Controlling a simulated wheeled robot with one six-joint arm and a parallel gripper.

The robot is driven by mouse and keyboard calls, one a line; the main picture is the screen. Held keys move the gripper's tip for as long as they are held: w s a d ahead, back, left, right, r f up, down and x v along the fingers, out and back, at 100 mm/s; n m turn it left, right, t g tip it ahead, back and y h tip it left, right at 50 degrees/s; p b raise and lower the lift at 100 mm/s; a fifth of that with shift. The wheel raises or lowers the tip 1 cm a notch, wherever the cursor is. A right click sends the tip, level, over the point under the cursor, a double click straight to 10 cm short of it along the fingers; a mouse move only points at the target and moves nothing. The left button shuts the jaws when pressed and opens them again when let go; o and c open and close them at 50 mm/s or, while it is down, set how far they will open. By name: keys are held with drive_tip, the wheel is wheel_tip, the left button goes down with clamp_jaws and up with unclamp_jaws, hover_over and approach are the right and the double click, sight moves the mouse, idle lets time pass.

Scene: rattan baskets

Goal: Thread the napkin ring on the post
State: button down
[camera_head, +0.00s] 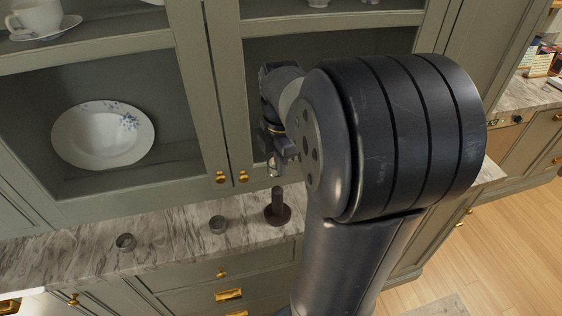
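A dark brown post (278,203) stands upright on a round base on the marble counter. No ring shows around it. I cannot tell which is the napkin ring. My gripper (273,168) hangs above the post, in front of the cabinet doors, partly hidden by my own arm. A small pale bit shows at its tip. I cannot tell whether this is a finger or something held.
The marble counter (175,227) is clear around the rings. A glazed cabinet with brass knobs (220,177) rises close behind it, holding a plate (103,134) and a cup (36,17). My arm covers the counter's right part. Wooden floor (510,240) lies at right.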

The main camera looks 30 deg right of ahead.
drive_tip(key=shift+f+b, duration=1.9)
drive_tip(key=shift+f, duration=1)
drive_tip(key=shift+f+b, duration=0.4)
drive_tip(key=shift+f, duration=0.75)
drive_tip(key=c, duration=2.1)
unclamp_jaws()
drive_tip(key=o, duration=0.5)
drive_tip(key=shift+c, duration=0.2)
drive_tip(key=shift+o, duration=0.3)
drive_tip(key=shift+s, duration=0.1)
drive_tip(key=shift+f, duration=0.1)
